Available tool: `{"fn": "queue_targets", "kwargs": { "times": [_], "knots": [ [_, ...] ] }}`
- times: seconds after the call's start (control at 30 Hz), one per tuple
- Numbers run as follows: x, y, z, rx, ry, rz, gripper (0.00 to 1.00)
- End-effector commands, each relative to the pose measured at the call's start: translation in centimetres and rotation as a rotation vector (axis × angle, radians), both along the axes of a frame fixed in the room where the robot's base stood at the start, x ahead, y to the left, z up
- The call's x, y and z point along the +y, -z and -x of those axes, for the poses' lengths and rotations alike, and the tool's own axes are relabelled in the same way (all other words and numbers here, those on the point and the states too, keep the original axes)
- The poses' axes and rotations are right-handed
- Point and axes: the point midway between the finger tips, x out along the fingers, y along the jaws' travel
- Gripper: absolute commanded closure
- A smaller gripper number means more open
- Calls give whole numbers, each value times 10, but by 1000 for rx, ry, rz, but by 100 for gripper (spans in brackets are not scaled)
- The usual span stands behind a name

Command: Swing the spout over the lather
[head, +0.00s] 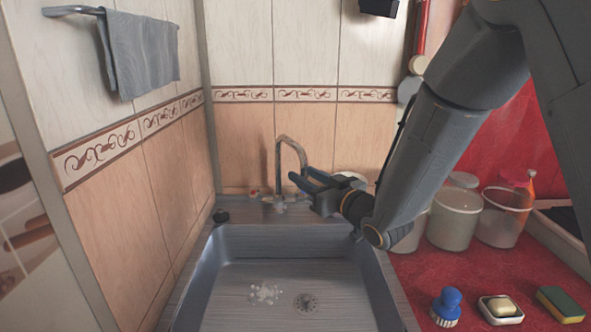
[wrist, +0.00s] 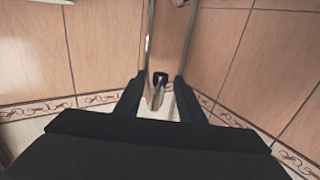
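The metal spout (head: 280,155) rises from the tap behind the sink and bends over to the right. Its downturned end also shows in the wrist view (wrist: 157,93). My gripper (head: 298,176) is at the spout's end, reaching in from the right. In the wrist view my gripper (wrist: 160,82) is open, with the spout end between its fingers and a gap on both sides. The white lather (head: 265,293) lies on the sink floor, left of the drain (head: 306,302). The lather is out of the wrist view.
The sink (head: 240,240) stands against the tiled corner, with a small dark round item (head: 221,216) on its back left rim. On the red counter at right are tubs (head: 453,220), a blue brush (head: 447,305), a soap dish (head: 500,310) and a sponge (head: 561,304). A grey towel (head: 140,55) hangs at left.

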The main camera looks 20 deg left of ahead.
Motion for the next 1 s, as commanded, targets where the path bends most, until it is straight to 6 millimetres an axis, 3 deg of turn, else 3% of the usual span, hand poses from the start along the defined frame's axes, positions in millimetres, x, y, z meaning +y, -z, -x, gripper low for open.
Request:
{"fn": "queue_targets", "kwargs": {
  "times": [0.3,0.67,0.7,0.9,1.0],
  "knots": [
    [34,-1,-26,0,0,0,64],
    [39,0,-31,1,1,0,64],
    [39,0,-31,1,1,0,66],
    [39,0,-31,1,1,1,100],
    [39,0,-31,1,1,1,100]
  ]
}}
